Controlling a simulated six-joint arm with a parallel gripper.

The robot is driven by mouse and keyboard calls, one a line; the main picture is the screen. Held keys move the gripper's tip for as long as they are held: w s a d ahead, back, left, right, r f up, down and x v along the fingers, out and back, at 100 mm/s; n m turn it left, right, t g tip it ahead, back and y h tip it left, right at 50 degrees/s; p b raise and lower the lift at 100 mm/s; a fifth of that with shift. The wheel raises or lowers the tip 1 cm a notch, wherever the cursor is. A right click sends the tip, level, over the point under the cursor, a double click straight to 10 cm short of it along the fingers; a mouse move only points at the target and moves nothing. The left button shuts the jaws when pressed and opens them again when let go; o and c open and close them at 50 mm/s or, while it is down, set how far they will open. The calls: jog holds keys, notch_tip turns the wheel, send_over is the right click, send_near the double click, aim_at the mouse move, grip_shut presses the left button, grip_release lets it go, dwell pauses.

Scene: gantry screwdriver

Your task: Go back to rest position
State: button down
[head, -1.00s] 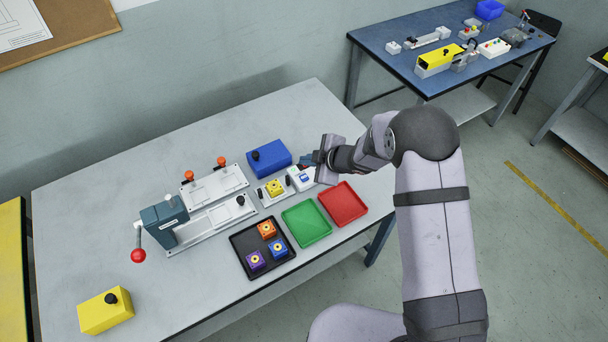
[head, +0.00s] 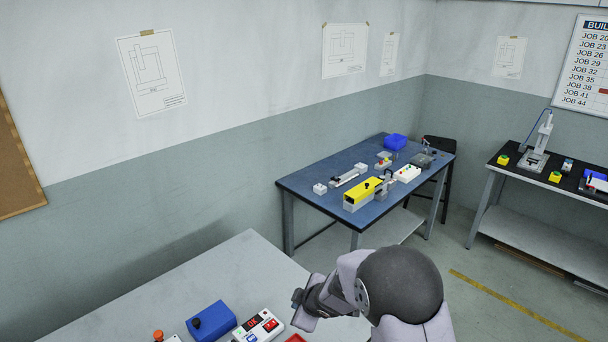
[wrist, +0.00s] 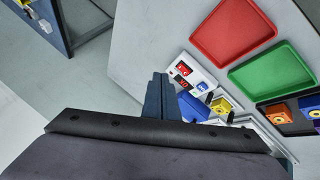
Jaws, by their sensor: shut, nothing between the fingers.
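My gripper (head: 299,301) is at the lower middle of the head view, above the right part of the grey table (head: 232,262). In the wrist view its dark blue fingers (wrist: 158,97) are together with nothing between them. They point toward a white panel with red displays (wrist: 183,70), apart from it as far as I can tell. The panel also shows at the bottom of the head view (head: 270,314). A yellow block (wrist: 222,105) is beside the panel.
A blue box with a black knob (head: 213,320) is left of the panel. A red tray (wrist: 232,32), a green tray (wrist: 270,72) and a black tray with coloured blocks (wrist: 268,116) lie nearby. A blue-topped table (head: 315,198) stands farther back. Space above the grey table looks clear.

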jog(key=s+d+r+m+h, duration=0.3)
jog(key=s+d+m, duration=0.2)
jog(key=d, duration=0.5)
jog(key=s+d+r+m+g, duration=0.1)
jog(key=s+d+m+g, duration=0.1)
jog(key=s, duration=0.6)
jog(key=s+d+r+m+g, duration=0.1)
jog(key=s+m, duration=0.3)
jog(key=s, duration=0.4)
jog(key=s+d+r+m+g, duration=0.1)
jog(key=s+d+m+g, duration=0.2)
jog(key=s, duration=0.5)
jog(key=shift+s+d+g, duration=0.35)
jog(key=shift+d+g, duration=0.05)
jog(key=shift+d, duration=0.1)
